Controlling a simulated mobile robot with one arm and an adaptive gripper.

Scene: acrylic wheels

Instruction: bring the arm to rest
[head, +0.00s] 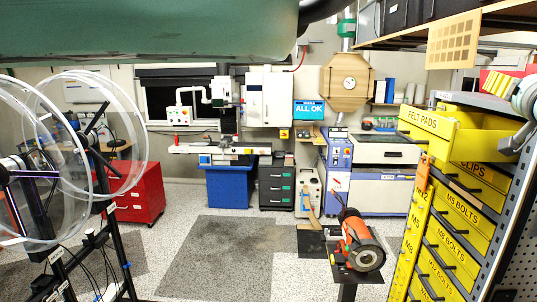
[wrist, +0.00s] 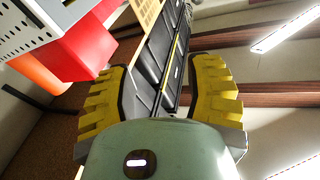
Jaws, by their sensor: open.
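My gripper (wrist: 165,68) shows in the wrist view with its two yellow ribbed fingers spread wide apart. Nothing is between the fingertips. Beyond them are black bins on a shelf (wrist: 160,50), and the camera looks up toward ceiling lights. In the head view a green part of my arm (head: 150,30) spans the upper left. My gripper cannot be made out there.
Clear acrylic wheels (head: 112,135) on a black stand are at the left. A yellow drawer cabinet (head: 455,215) is at the right, its felt pads drawer (head: 420,124) pulled out. An orange grinder (head: 360,245) stands on a pedestal. The middle floor (head: 235,245) is clear.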

